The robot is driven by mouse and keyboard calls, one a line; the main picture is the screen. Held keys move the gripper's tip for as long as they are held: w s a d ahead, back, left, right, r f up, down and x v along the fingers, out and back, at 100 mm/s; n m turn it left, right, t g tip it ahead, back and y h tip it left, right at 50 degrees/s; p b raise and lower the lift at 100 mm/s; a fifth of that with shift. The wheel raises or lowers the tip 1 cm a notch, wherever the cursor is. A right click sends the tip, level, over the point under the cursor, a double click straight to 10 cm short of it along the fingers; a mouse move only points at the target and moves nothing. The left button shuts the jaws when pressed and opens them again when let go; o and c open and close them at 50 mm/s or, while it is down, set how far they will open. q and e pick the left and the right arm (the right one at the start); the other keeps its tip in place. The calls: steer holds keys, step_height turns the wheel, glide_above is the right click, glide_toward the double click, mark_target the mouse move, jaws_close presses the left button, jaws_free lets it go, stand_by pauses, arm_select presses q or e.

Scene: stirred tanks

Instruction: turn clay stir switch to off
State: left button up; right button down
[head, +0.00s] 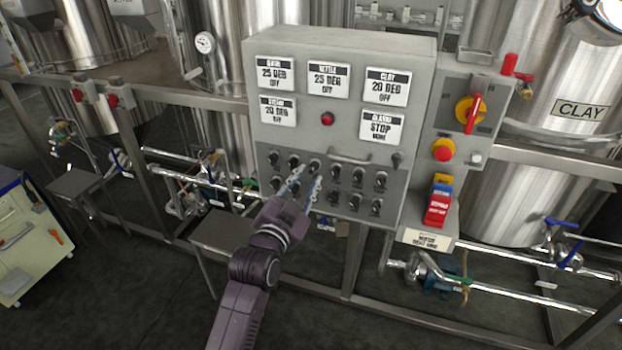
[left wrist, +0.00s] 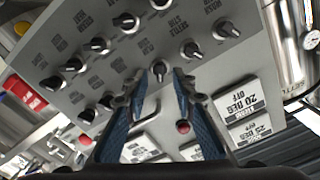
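The grey control panel (head: 258,135) carries two rows of black rotary knobs. Their labels are too small for me to pick out the clay stir switch with certainty. My left gripper (head: 305,177) is at the left half of the knob rows. In the left wrist view, its blue-sided fingers (left wrist: 158,88) are apart, with one upper-row knob (left wrist: 160,70) showing between the tips. I cannot tell whether they touch it. The CLAY display (head: 387,87) reads 20 DEG and OFF. My right gripper is in neither view.
A metal handle (head: 350,159) and a red lamp (head: 327,119) sit above the knobs. A side box with a red-yellow rotary switch (head: 469,112) and a red button (head: 443,150) stands to the right. Steel tanks and pipes surround the panel.

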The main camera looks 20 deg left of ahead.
mark_target(312, 170)
arm_select(q)
steer(key=shift+w+b, duration=0.55)
steer(key=shift+w, duration=1)
jaws_close()
